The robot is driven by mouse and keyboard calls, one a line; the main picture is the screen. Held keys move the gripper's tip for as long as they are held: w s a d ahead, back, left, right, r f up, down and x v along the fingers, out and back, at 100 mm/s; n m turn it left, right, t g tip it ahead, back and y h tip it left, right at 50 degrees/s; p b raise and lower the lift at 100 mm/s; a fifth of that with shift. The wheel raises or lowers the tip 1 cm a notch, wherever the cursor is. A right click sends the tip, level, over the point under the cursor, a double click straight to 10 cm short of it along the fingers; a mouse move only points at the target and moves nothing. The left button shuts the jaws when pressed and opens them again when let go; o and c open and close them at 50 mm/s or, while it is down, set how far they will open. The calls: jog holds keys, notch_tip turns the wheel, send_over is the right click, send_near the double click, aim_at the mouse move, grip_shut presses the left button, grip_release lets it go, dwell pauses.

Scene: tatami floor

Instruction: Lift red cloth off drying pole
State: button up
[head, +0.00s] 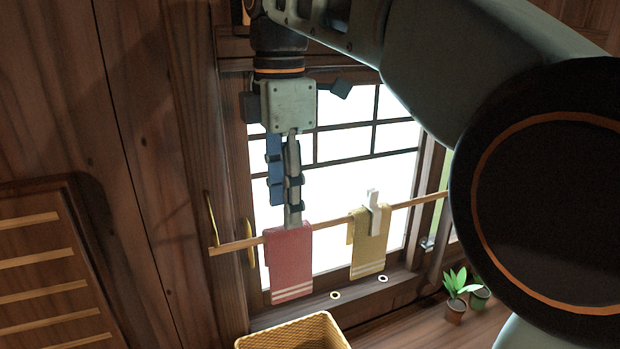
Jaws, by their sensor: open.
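The red cloth (289,265) hangs folded over the wooden drying pole (330,223), near the pole's left end. It has pale stripes along its lower edge. My gripper (285,215) points down from above, with its fingertips at the top of the red cloth. One finger appears in front of the other in this view. The jaws are open, and I cannot tell whether they touch the cloth. A yellow cloth (369,254) hangs to the right on the same pole, with a white clothespin (374,212) over it.
A window with dark bars (345,139) stands behind the pole. A wicker basket (291,333) sits below the red cloth. Small potted plants (456,296) stand at the lower right. A wooden slatted rack (40,258) is at the left. My arm covers the upper right.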

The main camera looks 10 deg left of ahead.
aim_at(289, 256)
jog(key=shift+s+d+f, duration=0.1)
jog(key=shift+d+f, duration=0.1)
jog(key=shift+f, duration=0.2)
notch_tip(289, 256, down, 10)
jog(key=shift+r+b, duration=0.1)
jog(key=shift+b, duration=0.4)
grip_shut()
jog(key=shift+r+p, duration=2.4)
jog(key=shift+r, duration=0.1)
jog(key=shift+r+p, duration=0.55)
jog(key=shift+r, duration=1.45)
